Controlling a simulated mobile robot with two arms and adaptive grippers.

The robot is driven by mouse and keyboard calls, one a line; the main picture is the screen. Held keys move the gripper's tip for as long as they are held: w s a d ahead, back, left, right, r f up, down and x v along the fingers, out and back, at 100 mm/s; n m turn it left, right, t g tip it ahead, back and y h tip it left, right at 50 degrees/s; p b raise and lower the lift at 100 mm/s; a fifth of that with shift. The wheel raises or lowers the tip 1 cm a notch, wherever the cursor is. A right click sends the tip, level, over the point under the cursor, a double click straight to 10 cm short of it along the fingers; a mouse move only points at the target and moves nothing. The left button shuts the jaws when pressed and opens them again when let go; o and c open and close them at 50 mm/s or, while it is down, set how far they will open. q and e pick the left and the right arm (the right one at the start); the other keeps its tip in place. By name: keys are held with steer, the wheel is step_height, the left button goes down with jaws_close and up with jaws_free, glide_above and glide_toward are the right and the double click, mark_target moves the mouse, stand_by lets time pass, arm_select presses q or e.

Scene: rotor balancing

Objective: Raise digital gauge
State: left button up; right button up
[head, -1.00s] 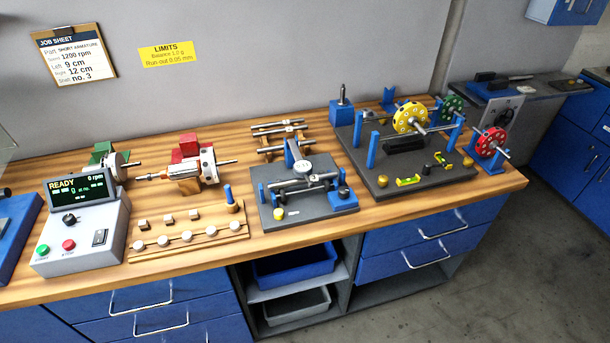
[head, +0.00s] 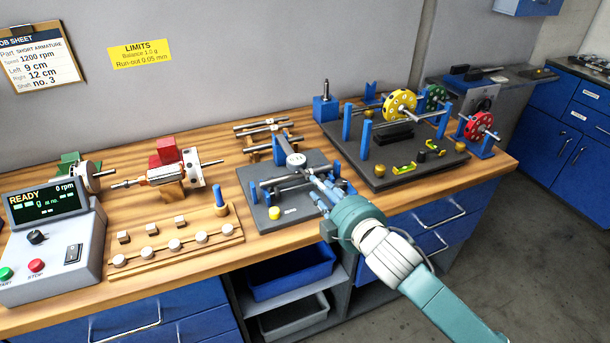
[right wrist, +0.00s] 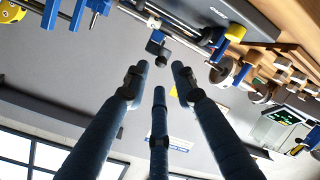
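A gauge with a round pale face (head: 297,160) stands on a dark plate (head: 262,219) on the bench, beside a shaft lying across supports. My right gripper (head: 318,184) reaches in over the right side of this plate, close to the gauge, and hides the blue block there. In the right wrist view its fingers (right wrist: 159,80) are apart, with nothing gripped between them. A small dark and blue part (right wrist: 158,46) shows just beyond the fingertips; I cannot tell if they touch it. My left gripper is not in view.
A balancing stand with a yellow disc (head: 400,104) is behind and right of my right arm. A wooden rack (head: 180,251) with several small weights and a display box (head: 47,204) are to the left. Bare wood lies between rack and plate.

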mark_target(308, 177)
steer(key=p+x, duration=0.1)
steer(key=x, duration=0.9)
steer(key=shift+a, duration=0.1)
jaws_close()
